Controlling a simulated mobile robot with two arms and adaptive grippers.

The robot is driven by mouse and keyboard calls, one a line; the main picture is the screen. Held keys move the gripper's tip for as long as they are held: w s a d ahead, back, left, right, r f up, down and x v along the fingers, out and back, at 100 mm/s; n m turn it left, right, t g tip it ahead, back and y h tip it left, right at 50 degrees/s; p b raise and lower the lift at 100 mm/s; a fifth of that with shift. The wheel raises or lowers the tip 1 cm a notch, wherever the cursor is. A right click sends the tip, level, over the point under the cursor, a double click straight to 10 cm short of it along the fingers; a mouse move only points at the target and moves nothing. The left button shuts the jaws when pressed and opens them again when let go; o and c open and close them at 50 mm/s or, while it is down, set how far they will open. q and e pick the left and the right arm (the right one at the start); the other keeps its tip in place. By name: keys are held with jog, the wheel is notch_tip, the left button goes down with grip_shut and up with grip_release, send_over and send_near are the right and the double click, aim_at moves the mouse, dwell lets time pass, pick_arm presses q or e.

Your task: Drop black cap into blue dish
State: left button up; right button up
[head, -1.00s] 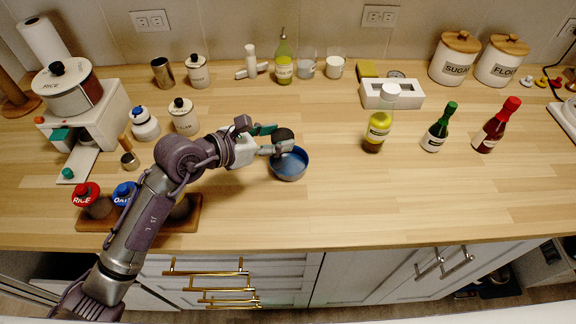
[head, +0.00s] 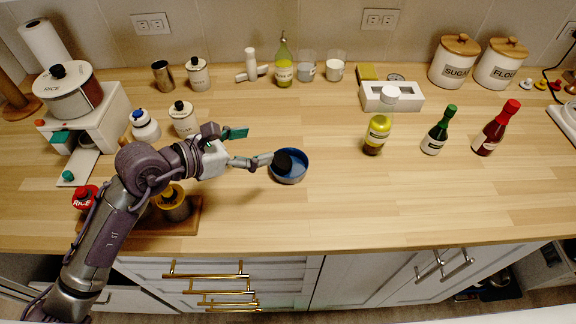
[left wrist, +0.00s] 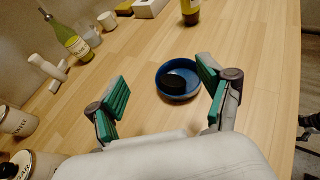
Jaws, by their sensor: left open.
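The blue dish (head: 291,178) stands on the wooden counter. It also shows in the left wrist view (left wrist: 188,97), between and beyond the fingers. The black cap (head: 284,161) is inside the dish, toward its left side in the head view; the left wrist view also shows the cap (left wrist: 172,84) within the dish's rim. My left gripper (head: 250,147) is open and empty, just left of the dish. In the head view its near fingertip is close to the cap; whether they touch is unclear there, but the wrist view shows them apart. My right gripper is out of view.
A yellow oil bottle (head: 377,134) stands right of the dish, with a white box (head: 405,104) behind it. A wooden rack (head: 186,222) is near my left arm. The counter front right is clear.

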pick_arm(q)
jog(key=v, duration=0.6)
jog(key=shift+f, duration=0.1)
jog(key=shift+d, duration=0.1)
